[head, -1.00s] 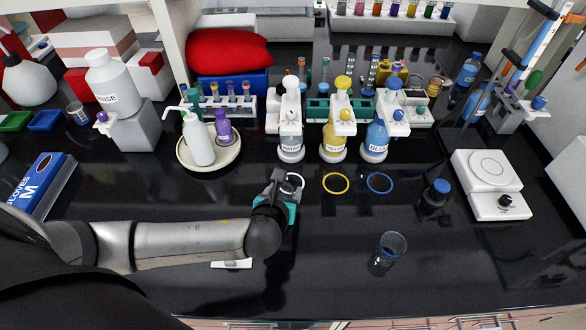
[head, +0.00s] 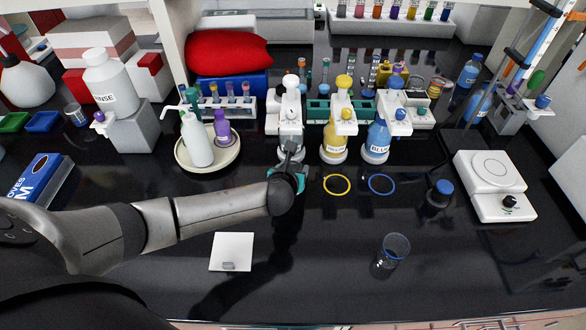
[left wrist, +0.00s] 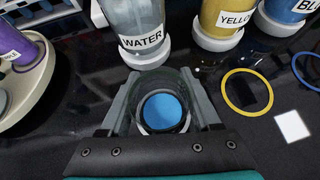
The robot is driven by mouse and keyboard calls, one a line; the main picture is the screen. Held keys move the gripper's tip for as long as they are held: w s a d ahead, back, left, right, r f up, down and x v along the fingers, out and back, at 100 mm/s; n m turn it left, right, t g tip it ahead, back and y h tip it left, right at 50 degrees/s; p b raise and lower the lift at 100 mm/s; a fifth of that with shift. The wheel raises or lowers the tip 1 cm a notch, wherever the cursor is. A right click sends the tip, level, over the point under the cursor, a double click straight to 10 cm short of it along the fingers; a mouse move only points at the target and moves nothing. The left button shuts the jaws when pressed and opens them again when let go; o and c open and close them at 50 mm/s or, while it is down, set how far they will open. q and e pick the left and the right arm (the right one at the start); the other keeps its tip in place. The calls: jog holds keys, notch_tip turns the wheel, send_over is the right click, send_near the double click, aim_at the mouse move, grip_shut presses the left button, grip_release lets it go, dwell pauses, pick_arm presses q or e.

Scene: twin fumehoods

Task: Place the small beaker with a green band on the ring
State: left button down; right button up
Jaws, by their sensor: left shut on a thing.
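My left gripper (head: 290,163) is in front of the water dispenser (head: 290,128), over the spot of the white ring. In the left wrist view its fingers (left wrist: 164,104) are shut on a clear glass beaker (left wrist: 163,84), seen from above, with a blue disc showing inside. A pale ring edge shows around its base; I cannot tell whether the beaker touches the counter. No green band can be made out. The yellow ring (head: 337,184) and the blue ring (head: 381,184) lie to the right. My right gripper is not in view.
Yellow (head: 335,135) and blue (head: 377,139) dispensers stand right of the water one. A round tray (head: 233,153) is at left. A white square (head: 231,247) lies in front.

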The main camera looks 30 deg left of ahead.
pick_arm(q)
jog(key=shift+c, duration=0.5)
grip_release()
jog(key=shift+f, duration=0.1)
jog(key=shift+s+d+r, duration=0.1)
jog(key=shift+s+r, duration=0.3)
jog(key=p+v, duration=0.3)
jog(key=v, duration=0.8)
